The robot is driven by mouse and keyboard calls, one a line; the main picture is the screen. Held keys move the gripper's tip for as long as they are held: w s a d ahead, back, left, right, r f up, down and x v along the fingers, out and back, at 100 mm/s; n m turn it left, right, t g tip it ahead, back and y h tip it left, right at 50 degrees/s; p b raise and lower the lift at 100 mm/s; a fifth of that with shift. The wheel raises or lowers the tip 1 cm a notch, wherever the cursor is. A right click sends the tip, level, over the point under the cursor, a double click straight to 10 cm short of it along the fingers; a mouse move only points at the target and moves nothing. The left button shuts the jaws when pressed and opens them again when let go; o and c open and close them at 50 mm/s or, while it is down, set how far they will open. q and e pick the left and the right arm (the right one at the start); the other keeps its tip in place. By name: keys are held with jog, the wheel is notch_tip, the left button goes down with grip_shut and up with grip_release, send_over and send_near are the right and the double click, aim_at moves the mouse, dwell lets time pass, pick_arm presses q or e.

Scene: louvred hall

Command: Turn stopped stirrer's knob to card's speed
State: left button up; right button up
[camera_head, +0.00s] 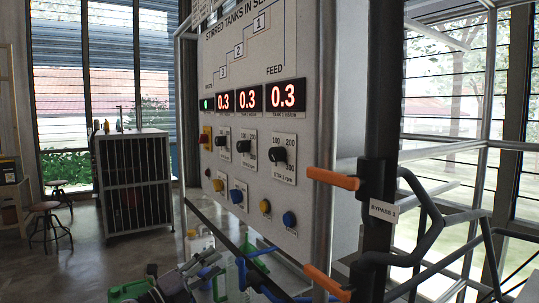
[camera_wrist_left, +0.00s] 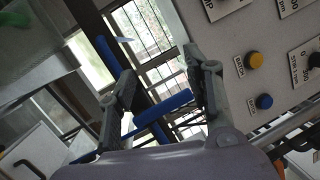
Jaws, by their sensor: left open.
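The stirred-tanks panel (camera_head: 255,60) stands upright at the centre of the head view. Three red displays (camera_head: 250,97) all read 0.3. Below them are three black knobs, a left knob (camera_head: 222,140), a middle knob (camera_head: 243,146) and a right knob (camera_head: 278,155), each on a white scale plate. Their exact settings are too small to tell. One black knob shows at the right edge of the left wrist view (camera_wrist_left: 314,60). My left gripper (camera_head: 211,265) is open and empty, below and apart from the panel; its spread fingers show in the wrist view (camera_wrist_left: 160,85). I see no speed card.
Yellow (camera_head: 265,206) and blue (camera_head: 289,219) buttons sit below the knobs. A red button (camera_head: 204,138) is at the panel's left. Orange handles (camera_head: 333,179) on black pipes and a "BYPASS 1" label (camera_head: 383,211) stand at right. A caged cabinet (camera_head: 133,180) is far left.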

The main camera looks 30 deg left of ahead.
pick_arm(q)
jog(key=s+d+r+m+g+h, duration=0.1)
jog(key=s+d+r+m+h, duration=0.15)
jog(key=r+m, duration=0.55)
jog(key=s+d+r+m+g+h, duration=0.1)
jog(key=s+d+r+m+h, duration=0.15)
jog(key=r, duration=0.85)
jog(key=m+g+y+p, duration=0.1)
jog(key=m+g+y, duration=0.15)
jog(key=m, duration=0.65)
send_near(272, 156)
jog(key=shift+t, duration=0.25)
jog(key=p+x, duration=0.8)
jog(key=p, duration=0.1)
jog(key=shift+w+d, duration=0.2)
jog(key=shift+d, duration=0.05)
jog(key=shift+w+d+f, duration=0.15)
jog(key=shift+w+d, duration=0.05)
jog(key=shift+w, duration=0.1)
grip_shut()
